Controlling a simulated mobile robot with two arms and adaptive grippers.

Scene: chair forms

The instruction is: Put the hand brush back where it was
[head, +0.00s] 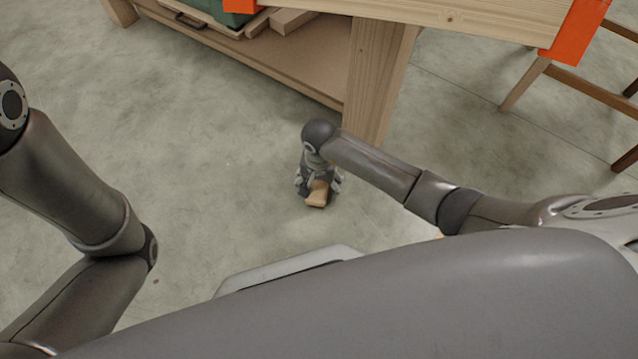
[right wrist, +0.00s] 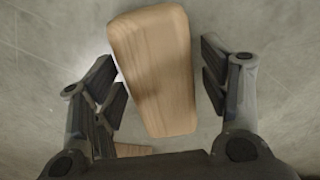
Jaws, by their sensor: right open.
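A light wooden block-like piece, apparently the hand brush (right wrist: 155,65), lies low at the floor between the fingers of my right gripper (right wrist: 162,78) in the right wrist view. The fingers stand apart on either side of it, with a gap visible at the right. In the head view, the brush's wooden end (head: 317,194) shows under my right gripper (head: 319,183), close to the floor. Pale edges show beside the wood, and a small second wooden bit (right wrist: 133,150) is partly hidden by the gripper. My left arm is at the left; its gripper is out of view.
A wooden workbench (head: 470,14) with orange corners stands at the top; its leg (head: 373,80) is just beyond my right gripper. Its lower shelf (head: 265,62) holds boards and a green object. A wooden chair (head: 590,92) is at right. Floor left of the gripper is clear.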

